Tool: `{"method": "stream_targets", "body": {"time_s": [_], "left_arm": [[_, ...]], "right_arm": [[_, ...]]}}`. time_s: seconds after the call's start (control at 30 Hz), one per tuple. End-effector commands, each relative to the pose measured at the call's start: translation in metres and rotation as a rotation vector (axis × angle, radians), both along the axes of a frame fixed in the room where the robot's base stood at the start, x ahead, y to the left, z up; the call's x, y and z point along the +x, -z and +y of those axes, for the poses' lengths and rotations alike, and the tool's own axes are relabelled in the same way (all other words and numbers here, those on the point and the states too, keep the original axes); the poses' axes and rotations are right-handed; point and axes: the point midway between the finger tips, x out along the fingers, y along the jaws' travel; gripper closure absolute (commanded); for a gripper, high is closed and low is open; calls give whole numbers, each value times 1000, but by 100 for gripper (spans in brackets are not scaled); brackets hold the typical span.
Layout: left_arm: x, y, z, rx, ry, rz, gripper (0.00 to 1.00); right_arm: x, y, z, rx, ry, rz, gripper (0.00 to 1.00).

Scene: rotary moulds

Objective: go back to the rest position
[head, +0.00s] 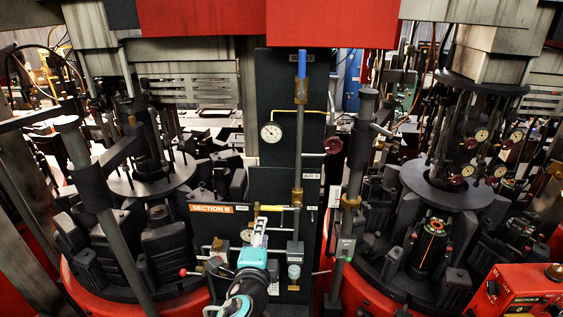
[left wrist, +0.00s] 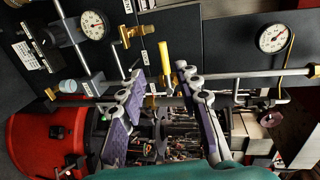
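My left gripper (head: 260,226) is raised in front of the dark panel at the bottom middle of the head view. In the left wrist view its two purple-padded fingers (left wrist: 161,76) are spread apart with nothing held between them. A yellow valve handle (head: 272,208) is just beyond the fingertips. It also shows in the left wrist view (left wrist: 165,62), between and past the tips, and I cannot tell the exact gap. My right gripper is in neither view.
The dark panel (head: 270,110) carries a gauge (head: 271,132), a blue-handled valve (head: 302,66), a dark red knob (head: 333,145) and pipes. Rotary mould machines with round plates (head: 150,178) (head: 445,185) stand on both sides. A red control box (head: 520,290) is at the lower right.

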Motion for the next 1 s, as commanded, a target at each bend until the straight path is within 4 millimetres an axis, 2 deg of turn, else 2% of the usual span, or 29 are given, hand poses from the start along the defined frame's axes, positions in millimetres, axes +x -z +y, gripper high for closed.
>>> {"method": "stream_targets", "body": {"time_s": [0.07,0.17,0.2,0.33,0.4,0.53,0.6,0.7,1.0], "left_arm": [[-4,20,15,-58,-46,28,67],[-17,66,46,-219,-159,102,67],[-26,91,61,-307,-221,141,67],[-66,179,100,-632,-444,282,67],[-90,222,109,-804,-555,356,67],[-128,282,111,-1070,-718,472,67],[-143,302,107,-1174,-778,519,67],[-156,317,101,-1270,-831,565,67],[-162,320,97,-1318,-855,588,67]], "right_arm": [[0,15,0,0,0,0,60],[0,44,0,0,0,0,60],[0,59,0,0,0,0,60],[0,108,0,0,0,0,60],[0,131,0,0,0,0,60],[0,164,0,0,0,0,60],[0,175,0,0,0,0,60],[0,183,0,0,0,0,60],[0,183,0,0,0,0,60]]}}
